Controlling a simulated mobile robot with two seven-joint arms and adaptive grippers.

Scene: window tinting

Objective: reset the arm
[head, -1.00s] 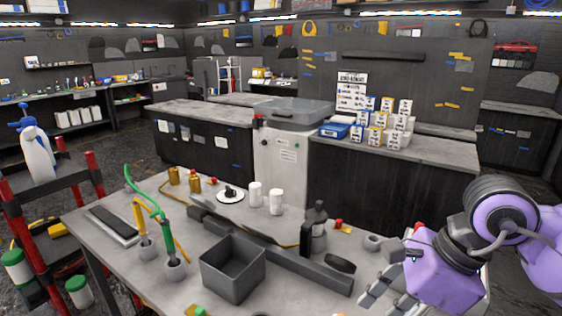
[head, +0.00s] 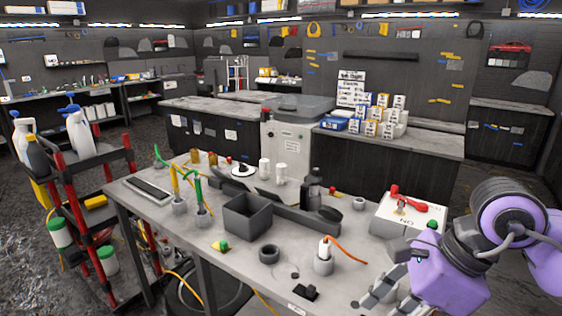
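My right arm, purple and black, comes in from the right. My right gripper (head: 378,291) hangs low over the front right edge of the grey workbench (head: 225,230), its grey fingers apart with nothing seen between them. My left arm and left gripper are out of view.
The bench carries a dark grey bin (head: 247,217), a holder with an orange-corded tool (head: 324,262), a white box with a red-handled tool (head: 409,211), and a black bottle (head: 314,190). A red cart (head: 85,200) with spray bottles stands left. Dark floor shows between cart and far benches.

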